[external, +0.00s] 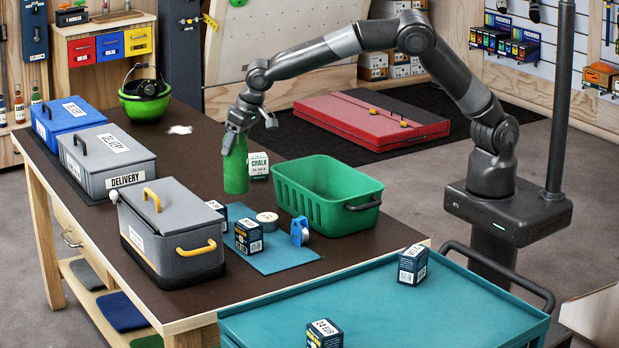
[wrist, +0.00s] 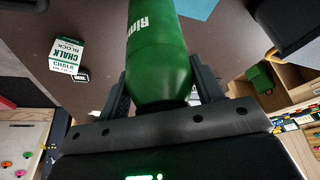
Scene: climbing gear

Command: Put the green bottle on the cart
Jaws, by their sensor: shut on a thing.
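The green bottle (external: 235,170) is upright over the brown table, left of the green basket. My gripper (external: 237,135) is shut on its upper part from above. I cannot tell whether its base touches the table. In the wrist view the bottle (wrist: 160,50) fills the middle between my two fingers (wrist: 163,88), with part of a label showing. The teal cart (external: 390,310) stands at the front right, beside the table. Two small dark boxes, one at its back edge (external: 412,265) and one at its front left (external: 324,335), are on its top.
A white-green chalk box (external: 258,165) stands close behind the bottle. The green basket (external: 330,195) lies between the bottle and the cart. A tape roll (external: 267,218), a blue dispenser (external: 300,231) and dark boxes (external: 249,236) are nearby. The cart's middle and right are clear.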

